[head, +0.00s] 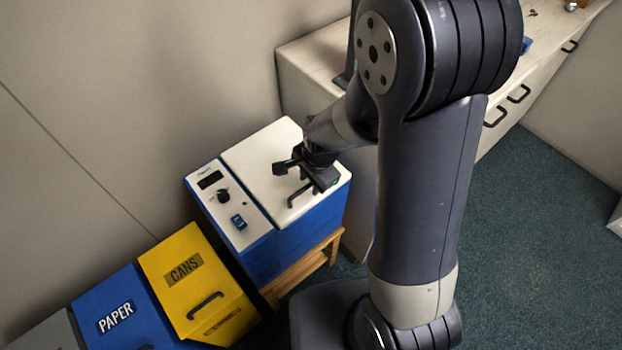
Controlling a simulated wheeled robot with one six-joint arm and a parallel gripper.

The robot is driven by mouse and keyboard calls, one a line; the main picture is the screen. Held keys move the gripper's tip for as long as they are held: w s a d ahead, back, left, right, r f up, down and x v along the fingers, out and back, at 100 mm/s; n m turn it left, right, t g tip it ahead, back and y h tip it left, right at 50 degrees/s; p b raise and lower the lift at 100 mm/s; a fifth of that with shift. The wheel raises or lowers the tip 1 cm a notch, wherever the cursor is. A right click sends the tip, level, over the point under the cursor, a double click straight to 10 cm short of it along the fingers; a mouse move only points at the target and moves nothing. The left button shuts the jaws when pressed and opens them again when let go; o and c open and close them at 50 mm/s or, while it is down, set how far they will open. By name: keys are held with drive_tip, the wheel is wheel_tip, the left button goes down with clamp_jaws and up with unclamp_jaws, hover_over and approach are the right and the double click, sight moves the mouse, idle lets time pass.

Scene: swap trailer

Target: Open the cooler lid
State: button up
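The cooler (262,258) is a blue box with a white top, standing on a wooden stand. Its white lid (262,158) lies flat and closed on the right part of the top. A dark handle (299,194) shows near the lid's front edge. My gripper (296,178) is over the lid, close to the handle. Its two dark fingers are spread apart and it looks empty. I cannot tell from this view whether the fingers touch the handle, and part of the lid is hidden behind the gripper.
Left of the lid is a control panel (228,204) with a knob and a switch. A yellow CANS bin (190,280) and a blue PAPER bin (122,312) stand at lower left. A pale cabinet counter (318,52) is behind. The wall is close; green floor (540,230) is open at right.

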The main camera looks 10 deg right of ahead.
clamp_jaws()
drive_tip(key=shift+r, duration=0.1)
idle(0.5)
